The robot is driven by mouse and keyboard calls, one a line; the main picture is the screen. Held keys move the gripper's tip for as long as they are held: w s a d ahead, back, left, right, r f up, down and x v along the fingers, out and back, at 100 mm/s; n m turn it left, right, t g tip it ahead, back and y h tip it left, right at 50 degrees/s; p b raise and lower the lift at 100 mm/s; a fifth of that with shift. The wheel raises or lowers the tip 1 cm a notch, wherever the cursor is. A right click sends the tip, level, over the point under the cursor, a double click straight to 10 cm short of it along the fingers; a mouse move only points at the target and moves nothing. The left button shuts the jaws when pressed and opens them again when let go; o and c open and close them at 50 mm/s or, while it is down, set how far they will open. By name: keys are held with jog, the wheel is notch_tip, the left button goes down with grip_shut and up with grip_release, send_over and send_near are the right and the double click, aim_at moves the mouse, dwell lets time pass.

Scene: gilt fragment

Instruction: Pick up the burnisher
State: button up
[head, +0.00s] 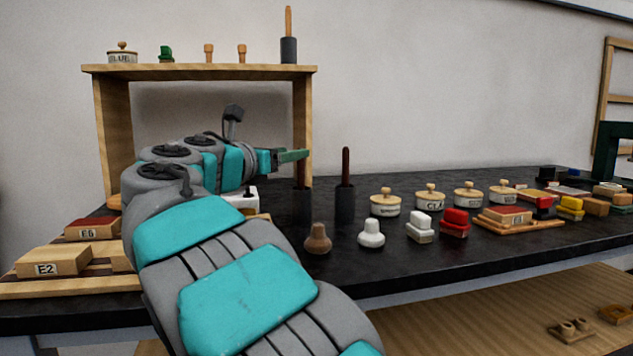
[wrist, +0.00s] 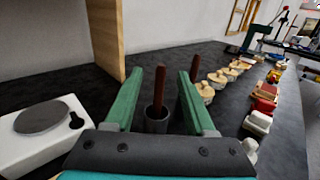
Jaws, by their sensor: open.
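Two tools with dark red-brown handles stand upright in dark cups on the black bench; I take these as the burnisher candidates, though no label shows which. The nearer handle (wrist: 158,88) rises from its cup (wrist: 157,121) and appears between my open green fingers in the wrist view. In the head view this handle (head: 302,174) is partly covered by my gripper (head: 293,155), which is level with its upper part. I cannot tell whether the fingers touch it. The second handle (head: 346,165) stands to the right, outside the fingers; it also shows in the wrist view (wrist: 196,66).
A wooden shelf (head: 200,69) stands behind my arm, its right post close to my gripper. A light-handled tool in a cup (head: 289,48) stands on top. Knobs, lidded round pots (head: 385,203) and coloured blocks fill the right. A white device (wrist: 42,130) is at left.

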jog(key=x, duration=0.7)
jog(key=shift+w+b, duration=0.2)
jog(key=shift+b, duration=0.1)
jog(key=shift+d+f, duration=0.15)
jog(key=shift+c, duration=0.3)
grip_shut()
dwell(0.7)
